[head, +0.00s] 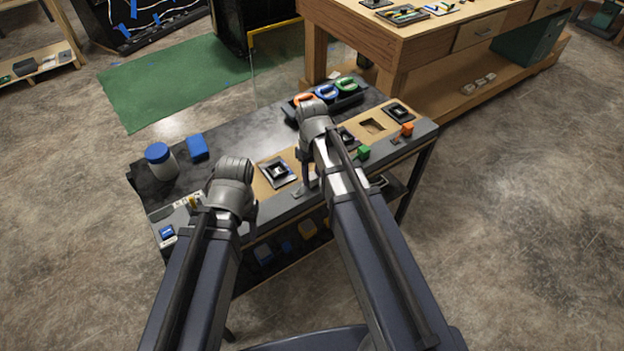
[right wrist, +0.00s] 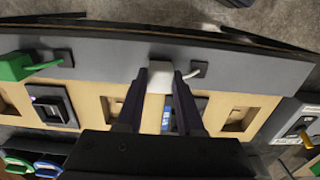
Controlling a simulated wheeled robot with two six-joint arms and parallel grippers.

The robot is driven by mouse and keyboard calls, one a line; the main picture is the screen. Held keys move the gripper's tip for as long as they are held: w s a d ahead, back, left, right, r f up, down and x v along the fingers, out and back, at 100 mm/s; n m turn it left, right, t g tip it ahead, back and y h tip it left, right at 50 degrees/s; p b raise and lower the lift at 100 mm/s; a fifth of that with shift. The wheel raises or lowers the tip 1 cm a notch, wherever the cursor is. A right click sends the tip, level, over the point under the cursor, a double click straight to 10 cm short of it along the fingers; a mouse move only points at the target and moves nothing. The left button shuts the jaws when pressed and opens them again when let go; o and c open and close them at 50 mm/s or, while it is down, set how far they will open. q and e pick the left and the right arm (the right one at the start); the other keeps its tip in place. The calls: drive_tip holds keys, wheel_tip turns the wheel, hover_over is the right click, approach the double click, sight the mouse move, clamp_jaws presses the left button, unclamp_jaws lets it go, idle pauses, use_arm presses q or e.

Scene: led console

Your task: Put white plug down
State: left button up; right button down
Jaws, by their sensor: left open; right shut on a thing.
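The white plug (right wrist: 158,82) shows in the right wrist view between the fingers of my right gripper (right wrist: 160,85), which is shut on it. Its short white cord runs to a dark square outlet (right wrist: 198,69) on the console's grey front strip (right wrist: 110,55). The plug is over that strip; I cannot tell whether it touches. In the head view my right gripper (head: 308,183) is over the middle of the console, and its arm hides the plug. My left gripper (head: 226,202) is open over the left part of the console; its fingertips are mostly hidden.
A green plug (head: 363,153) and an orange plug (head: 407,129) lie further right on the console. A blue-lidded jar (head: 158,160) and a blue block (head: 197,147) stand at the back left. Coloured ring-handled things (head: 346,86) sit in a dark holder at the back.

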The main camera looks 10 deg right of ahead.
sight(312, 176)
drive_tip(key=shift+r, duration=0.1)
drive_tip(key=shift+f, duration=0.25)
drive_tip(key=c, duration=0.5)
unclamp_jaws()
drive_tip(key=shift+r, duration=0.1)
drive_tip(key=shift+c, duration=0.2)
wheel_tip(312, 176, up, 12)
drive_tip(key=p, duration=1.2)
drive_tip(key=s+a+h, duration=0.1)
drive_tip(key=s+a, duration=0.8)
drive_tip(key=s, duration=0.4)
drive_tip(key=shift+s+r, duration=0.25)
drive_tip(key=shift+s, duration=0.15)
